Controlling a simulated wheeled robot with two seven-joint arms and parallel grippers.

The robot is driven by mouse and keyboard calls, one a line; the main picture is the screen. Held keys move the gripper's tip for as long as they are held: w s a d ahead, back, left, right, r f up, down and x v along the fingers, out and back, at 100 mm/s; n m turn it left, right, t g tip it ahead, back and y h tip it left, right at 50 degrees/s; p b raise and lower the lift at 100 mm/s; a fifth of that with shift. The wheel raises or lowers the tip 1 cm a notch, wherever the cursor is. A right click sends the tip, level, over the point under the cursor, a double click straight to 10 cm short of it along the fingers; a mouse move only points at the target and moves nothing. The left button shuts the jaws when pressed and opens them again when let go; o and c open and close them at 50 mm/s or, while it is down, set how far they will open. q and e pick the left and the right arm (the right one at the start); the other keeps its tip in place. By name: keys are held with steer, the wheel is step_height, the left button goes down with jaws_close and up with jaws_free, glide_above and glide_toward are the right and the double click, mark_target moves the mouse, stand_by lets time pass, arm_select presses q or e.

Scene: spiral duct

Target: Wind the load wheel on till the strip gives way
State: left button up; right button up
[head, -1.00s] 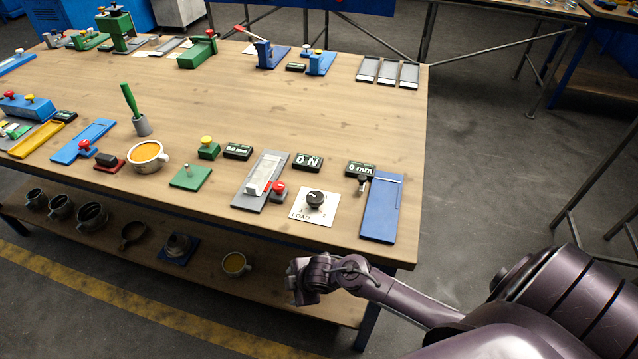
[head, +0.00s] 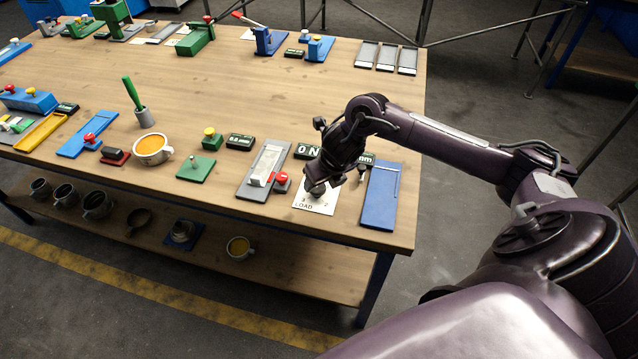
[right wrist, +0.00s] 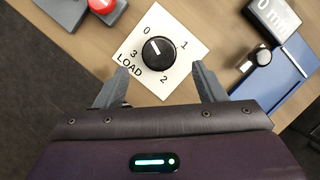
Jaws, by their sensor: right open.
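The load wheel (right wrist: 158,54) is a black knob on a white card (right wrist: 184,72) marked 0 to 3 and LOAD. Its white line points towards the 0. In the head view the gripper mostly hides the wheel; the card (head: 318,203) shows below it. My right gripper (right wrist: 159,72) is open, its fingers on either side of the wheel's near edge in the wrist view, with nothing between them. I cannot tell how high above it they are. The pale strip (head: 267,160) lies on a grey plate (head: 252,190) left of the card and looks whole. My left gripper is out of view.
A red button (head: 281,179) stands beside the grey plate. A display (head: 308,151) reads 0 N; an mm display (right wrist: 272,17) stands to its right, by a small black knob (right wrist: 263,57) and a blue plate (head: 379,205). The table's front edge is close.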

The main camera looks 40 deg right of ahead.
mark_target(319, 189)
steer(key=x, duration=0.5)
steer(key=shift+c, duration=0.2)
steer(key=c, duration=0.9)
steer(key=shift+a+r+m+p, duration=0.1)
steer(key=shift+m+p, duration=0.3)
